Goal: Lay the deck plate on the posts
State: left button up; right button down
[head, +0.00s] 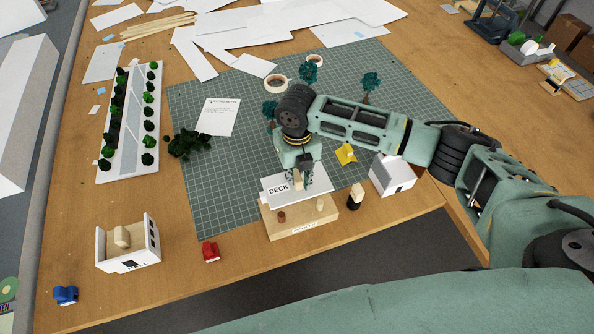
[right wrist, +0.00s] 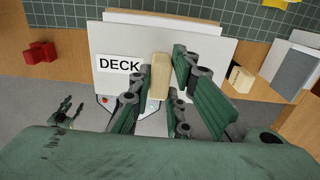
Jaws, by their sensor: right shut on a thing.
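The deck plate (head: 273,199) is a white plate marked DECK with a wooden grip block on top. My right gripper (head: 301,182) is shut on that block, which also shows between its fingers in the right wrist view (right wrist: 159,76). The plate is over the back part of a wooden base (head: 295,227). A dark red post (head: 281,216) and a pale post (head: 320,204) show at the plate's front edge; any posts behind are hidden. I cannot tell whether the plate touches them. In the right wrist view, small dark fingers (right wrist: 68,112), perhaps my left gripper, show at lower left.
A black post with a pale top (head: 355,196) and a white building (head: 392,175) stand to the right. A red block (head: 210,251) and an open white box (head: 128,243) are to the left. The table's front edge is close to the base. Model trees stand on the green mat (head: 215,185).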

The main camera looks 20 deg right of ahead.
jog(key=shift+f, duration=0.65)
jog(key=shift+f+b, duration=0.75)
jog(key=shift+f, duration=0.15)
jog(key=shift+f+b, duration=0.75)
jog(key=shift+f, duration=0.7)
jog(key=shift+p, duration=0.4)
jog(key=shift+f, duration=0.55)
dwell(1.5)
jog(key=c, duration=1.6)
grip_release()
jog(key=shift+o, duration=0.2)
jog(key=shift+r, duration=0.15)
jog(key=shift+r+p, duration=3.1)
jog(key=shift+r, duration=0.25)
